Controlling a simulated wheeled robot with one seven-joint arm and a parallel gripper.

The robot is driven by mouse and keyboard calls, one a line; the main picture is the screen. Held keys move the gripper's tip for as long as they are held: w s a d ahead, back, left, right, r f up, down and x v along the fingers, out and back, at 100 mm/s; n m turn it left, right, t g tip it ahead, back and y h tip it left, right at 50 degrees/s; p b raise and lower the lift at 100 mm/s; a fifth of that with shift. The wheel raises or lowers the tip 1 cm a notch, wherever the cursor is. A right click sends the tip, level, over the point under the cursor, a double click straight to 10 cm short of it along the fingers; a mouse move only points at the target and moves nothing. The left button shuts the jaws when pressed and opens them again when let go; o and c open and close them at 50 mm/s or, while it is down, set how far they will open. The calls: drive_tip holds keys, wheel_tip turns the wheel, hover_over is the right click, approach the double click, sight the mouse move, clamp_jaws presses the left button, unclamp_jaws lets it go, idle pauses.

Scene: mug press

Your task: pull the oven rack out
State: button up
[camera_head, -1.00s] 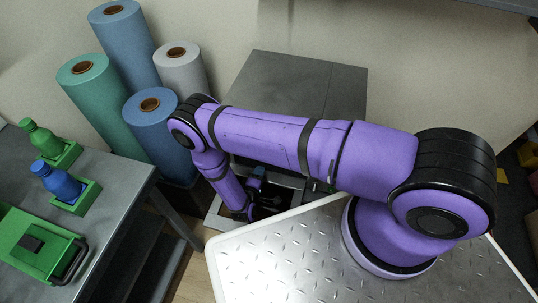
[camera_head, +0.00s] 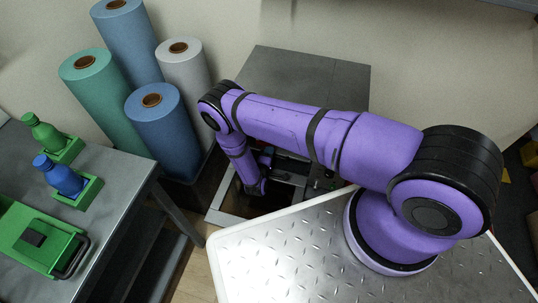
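The oven is a grey metal box (camera_head: 300,75) against the back wall, partly covered by my purple arm. In front of it, below the arm, is a dark opening with a light grey edge (camera_head: 222,216). I cannot make out the rack in it for certain. My gripper (camera_head: 267,172) points down at this opening, close to the oven's front. It is small, dark and partly hidden by my wrist, so whether its fingers are open or hold anything does not show.
On the left, a grey table (camera_head: 120,180) bears a green bottle (camera_head: 42,132), a blue bottle (camera_head: 58,175) and a green box (camera_head: 38,240). Several rolls, one of them blue (camera_head: 165,125), stand behind it. My tread-plate base top fills the lower right.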

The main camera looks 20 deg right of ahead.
drive_tip(key=shift+c, duration=0.2)
clamp_jaws()
drive_tip(key=f+v, duration=0.1)
drive_tip(key=v, duration=0.6)
drive_tip(key=f+v, duration=0.2)
drive_tip(key=v, duration=0.6)
drive_tip(key=f+v, duration=0.1)
drive_tip(key=v, duration=0.6)
drive_tip(key=shift+s+a+f, duration=0.3)
drive_tip(key=shift+s+a, duration=0.1)
drive_tip(key=shift+s, duration=0.15)
drive_tip(key=shift+o, duration=0.2)
unclamp_jaws()
drive_tip(key=shift+a, duration=0.1)
